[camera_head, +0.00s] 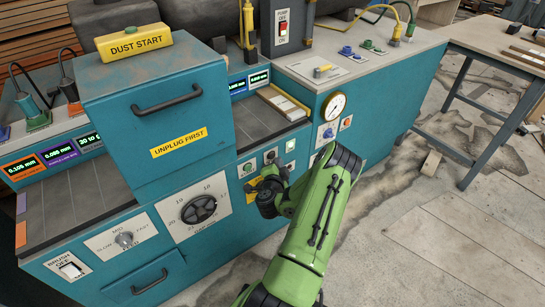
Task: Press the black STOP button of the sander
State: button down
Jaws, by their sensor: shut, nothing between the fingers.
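The sander is a large teal machine (340,180) with a row of small controls on its front. A green button (248,167) sits on a pale plate at the left of that row. A small dark button (270,156) is to its right; I cannot read its label, so I cannot be sure it is the STOP button. My gripper (268,178) is shut and empty, in front of the panel just below these buttons. It partly covers a yellow label. Whether it touches the panel is not clear.
A teal box with a yellow DUST START block (134,42) stands on the machine at left. A dial plate (195,206) and a FEED knob (124,239) are left of my gripper. A gauge (334,106) is at right.

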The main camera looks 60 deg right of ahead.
jog(key=shift+w+d+p, duration=0.4)
jog(key=shift+w+p, duration=0.4)
jog(key=shift+p, duration=1)
dwell(0.5)
jog(key=shift+s, duration=0.1)
jog(key=shift+s+a+b, duration=0.4)
jog(key=shift+s+b, duration=0.25)
jog(key=shift+b, duration=0.5)
dwell(0.5)
